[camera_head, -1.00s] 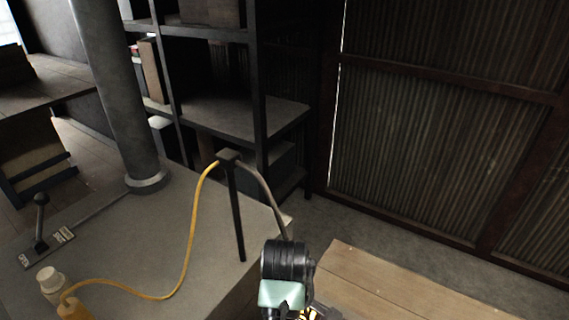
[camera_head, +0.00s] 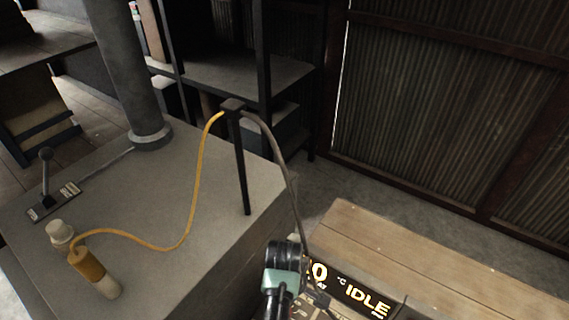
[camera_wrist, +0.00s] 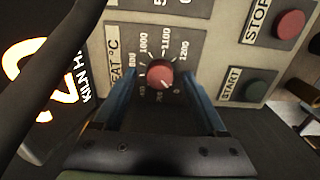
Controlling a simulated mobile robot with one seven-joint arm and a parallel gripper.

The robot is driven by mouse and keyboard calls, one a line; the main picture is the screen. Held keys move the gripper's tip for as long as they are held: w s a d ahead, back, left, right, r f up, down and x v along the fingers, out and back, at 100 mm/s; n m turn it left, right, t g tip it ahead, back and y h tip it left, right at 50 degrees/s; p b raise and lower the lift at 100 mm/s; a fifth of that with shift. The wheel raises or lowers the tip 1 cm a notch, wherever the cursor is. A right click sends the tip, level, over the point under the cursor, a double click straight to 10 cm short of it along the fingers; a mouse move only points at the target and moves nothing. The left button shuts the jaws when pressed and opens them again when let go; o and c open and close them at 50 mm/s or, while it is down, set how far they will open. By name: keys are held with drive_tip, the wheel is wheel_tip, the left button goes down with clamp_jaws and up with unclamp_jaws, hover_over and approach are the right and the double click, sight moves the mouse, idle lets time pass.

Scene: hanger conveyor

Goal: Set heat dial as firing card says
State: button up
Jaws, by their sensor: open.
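In the wrist view, the red heat dial (camera_wrist: 160,73) sits on a panel plate (camera_wrist: 190,45) marked with "°C" and numbers including 1000, 1100 and 1200. My gripper (camera_wrist: 165,85) is open, with its blue fingers on either side of the dial; whether they touch it I cannot tell. Where the dial's pointer stands is too small to read surely. In the head view, a lit display (camera_head: 350,290) reads "IDLE" beside a partly hidden figure and "°C". My arm hides the dial there. I see no firing card that I can make out.
A red STOP button (camera_wrist: 290,24) and a dark green START button (camera_wrist: 256,88) lie right of the dial. A dark cable crosses the left of the wrist view. In the head view, a grey block (camera_head: 150,200) carries a lever (camera_head: 46,170) and a yellow-corded handle (camera_head: 92,270).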

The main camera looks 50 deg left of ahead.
drive_tip(key=shift+f, duration=0.15)
clamp_jaws()
idle(0.4)
